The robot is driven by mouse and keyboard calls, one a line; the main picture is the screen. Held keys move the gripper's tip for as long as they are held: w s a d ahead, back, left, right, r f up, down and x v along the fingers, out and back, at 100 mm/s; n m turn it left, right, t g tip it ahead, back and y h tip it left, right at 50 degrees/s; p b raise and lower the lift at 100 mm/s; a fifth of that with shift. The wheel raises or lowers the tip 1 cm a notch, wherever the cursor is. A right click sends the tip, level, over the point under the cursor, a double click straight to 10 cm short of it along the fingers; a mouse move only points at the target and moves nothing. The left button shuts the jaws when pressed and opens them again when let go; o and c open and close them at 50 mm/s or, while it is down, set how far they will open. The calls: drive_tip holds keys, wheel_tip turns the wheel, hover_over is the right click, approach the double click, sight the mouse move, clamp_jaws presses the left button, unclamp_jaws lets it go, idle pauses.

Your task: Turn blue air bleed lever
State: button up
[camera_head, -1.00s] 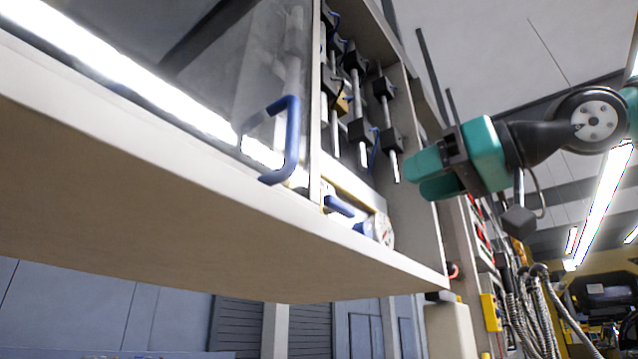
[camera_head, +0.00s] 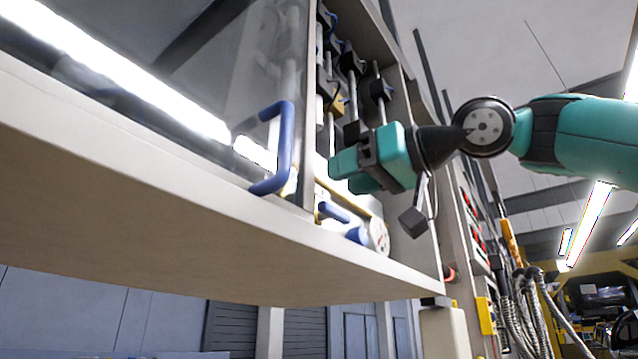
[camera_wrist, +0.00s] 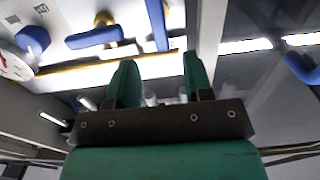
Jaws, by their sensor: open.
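A blue lever (camera_head: 333,212) sits low inside the cabinet, beside a round gauge (camera_head: 379,237) and a blue knob (camera_head: 357,235). In the wrist view, a blue lever (camera_wrist: 95,37) lies nearly level at the upper left, and a second blue lever (camera_wrist: 157,25) points along the view beside it. I cannot tell which one is the air bleed lever. My gripper (camera_head: 345,174) is open and empty, above the low lever in the head view. Its two green fingers (camera_wrist: 160,62) show apart in the wrist view, touching neither lever.
A glass panel with a blue handle (camera_head: 283,150) covers the cabinet's left part. The right part, where my gripper is, looks uncovered. A pale cabinet bottom edge (camera_head: 200,215) runs below. Black-fitted rods (camera_head: 352,85) stand behind. Hoses (camera_head: 530,310) hang at right.

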drive_tip(key=p+x, duration=0.1)
drive_tip(key=x, duration=0.5)
drive_tip(key=shift+w+a+p, duration=0.3)
